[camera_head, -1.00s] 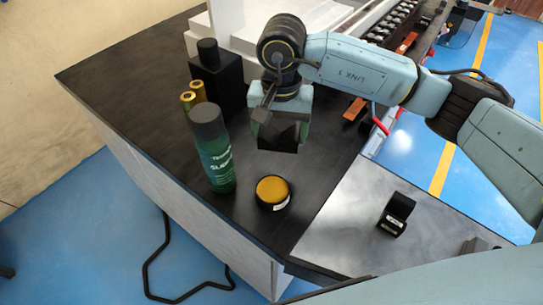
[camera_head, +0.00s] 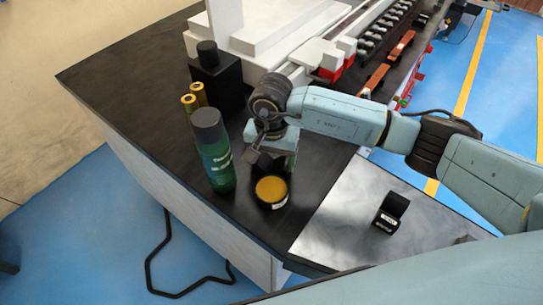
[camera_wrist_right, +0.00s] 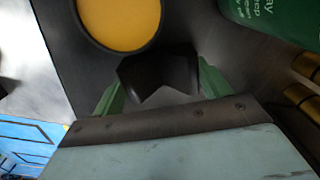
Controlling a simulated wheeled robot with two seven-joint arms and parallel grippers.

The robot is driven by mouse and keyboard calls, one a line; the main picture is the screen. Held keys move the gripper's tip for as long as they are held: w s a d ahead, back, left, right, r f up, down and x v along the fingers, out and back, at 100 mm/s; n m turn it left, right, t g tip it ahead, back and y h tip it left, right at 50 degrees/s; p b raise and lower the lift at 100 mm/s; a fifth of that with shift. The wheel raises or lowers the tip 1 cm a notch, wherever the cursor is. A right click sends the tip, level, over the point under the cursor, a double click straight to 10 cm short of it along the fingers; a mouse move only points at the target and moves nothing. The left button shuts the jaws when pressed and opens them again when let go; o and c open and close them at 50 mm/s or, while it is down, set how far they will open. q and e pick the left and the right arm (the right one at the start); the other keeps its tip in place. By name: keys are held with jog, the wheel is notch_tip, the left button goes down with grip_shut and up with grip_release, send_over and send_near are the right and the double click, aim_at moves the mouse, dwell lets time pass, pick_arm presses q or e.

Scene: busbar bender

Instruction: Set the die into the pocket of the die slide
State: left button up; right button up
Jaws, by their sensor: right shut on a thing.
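My right gripper (camera_head: 277,163) is low over the black bench, just behind a round tin with a yellow top. In the right wrist view its green fingers (camera_wrist_right: 160,95) are shut on a dark block with a V-shaped notch (camera_wrist_right: 158,72), which looks like the die. In the head view the block is mostly hidden by the gripper. I cannot tell whether it touches the bench. A white machine with red parts (camera_head: 285,30) stands at the top; I cannot make out the die slide's pocket. My left gripper is not in view.
The yellow-topped tin (camera_head: 271,191) is close in front of the gripper. A black labelled object (camera_head: 390,213) sits on the grey plate (camera_head: 340,215).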

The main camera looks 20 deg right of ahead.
jog(key=o, duration=1.7)
jog(key=shift+f, duration=0.1)
